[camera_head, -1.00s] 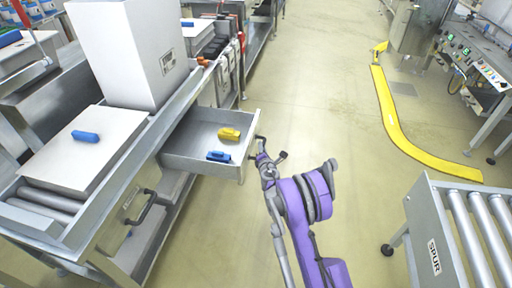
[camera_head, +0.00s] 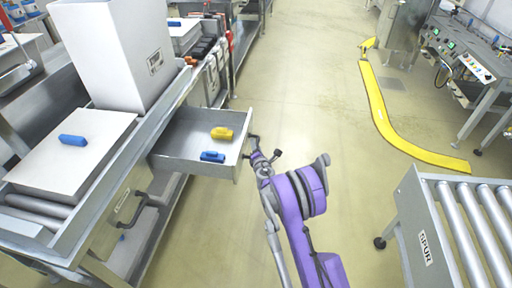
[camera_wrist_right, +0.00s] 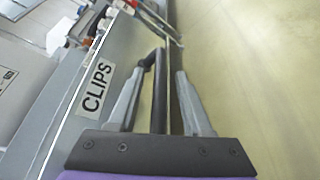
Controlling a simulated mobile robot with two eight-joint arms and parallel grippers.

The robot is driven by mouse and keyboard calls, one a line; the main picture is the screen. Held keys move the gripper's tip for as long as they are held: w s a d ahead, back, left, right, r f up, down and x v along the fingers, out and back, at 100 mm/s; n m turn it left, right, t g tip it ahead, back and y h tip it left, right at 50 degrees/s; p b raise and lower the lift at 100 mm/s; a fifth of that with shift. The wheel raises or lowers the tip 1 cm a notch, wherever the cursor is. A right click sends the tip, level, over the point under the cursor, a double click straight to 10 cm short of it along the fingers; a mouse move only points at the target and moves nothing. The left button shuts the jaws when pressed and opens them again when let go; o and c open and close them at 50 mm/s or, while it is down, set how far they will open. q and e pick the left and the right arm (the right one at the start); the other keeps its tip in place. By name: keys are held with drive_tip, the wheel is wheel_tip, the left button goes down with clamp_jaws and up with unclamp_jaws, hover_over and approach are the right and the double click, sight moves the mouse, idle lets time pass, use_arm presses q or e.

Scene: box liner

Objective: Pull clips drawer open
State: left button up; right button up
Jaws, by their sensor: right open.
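The clips drawer (camera_head: 185,160) stands pulled out from the metal workbench in the head view. A yellow clip (camera_head: 222,133) and a blue clip (camera_head: 212,156) lie in it. In the right wrist view its front bears a CLIPS label (camera_wrist_right: 96,88). My right gripper (camera_head: 257,152) is at the drawer's dark handle (camera_head: 252,143). In the wrist view the open fingers of the right gripper (camera_wrist_right: 158,100) stand on either side of the handle bar (camera_wrist_right: 157,95). My left gripper is not in view.
A white box (camera_head: 110,50) and a flat panel with a blue clip (camera_head: 73,140) are on the workbench. A second, shut drawer with a handle (camera_head: 132,208) is nearer. A roller conveyor (camera_head: 425,235) stands at right. The floor between is clear.

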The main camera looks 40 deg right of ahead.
drive_tip(key=shift+s, duration=0.1)
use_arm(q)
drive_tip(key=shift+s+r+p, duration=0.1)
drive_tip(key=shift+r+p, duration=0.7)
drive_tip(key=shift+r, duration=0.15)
use_arm(e)
drive_tip(key=v, duration=1)
drive_tip(key=shift+s+a, duration=0.2)
drive_tip(key=shift+a, duration=0.05)
drive_tip(key=shift+r, duration=0.2)
drive_tip(key=s+a+r+m+g, duration=0.4)
drive_tip(key=s+a+r+m, duration=0.4)
drive_tip(key=a+r+m, duration=0.25)
drive_tip(key=s+a+f+m+g+y, duration=0.1)
drive_tip(key=s+a+m+g+y, duration=0.25)
drive_tip(key=s+a, duration=0.75)
drive_tip(key=s+a+f+m+g+y, duration=0.15)
drive_tip(key=s+a+m+y, duration=0.3)
drive_tip(key=s+a, duration=0.6)
use_arm(q)
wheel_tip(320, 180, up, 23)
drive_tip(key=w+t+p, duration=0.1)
drive_tip(key=p, duration=1.9)
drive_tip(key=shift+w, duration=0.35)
use_arm(e)
wheel_tip(320, 180, up, 23)
drive_tip(key=d, duration=0.2)
drive_tip(key=shift+d+t, duration=0.35)
drive_tip(key=shift+t, duration=0.05)
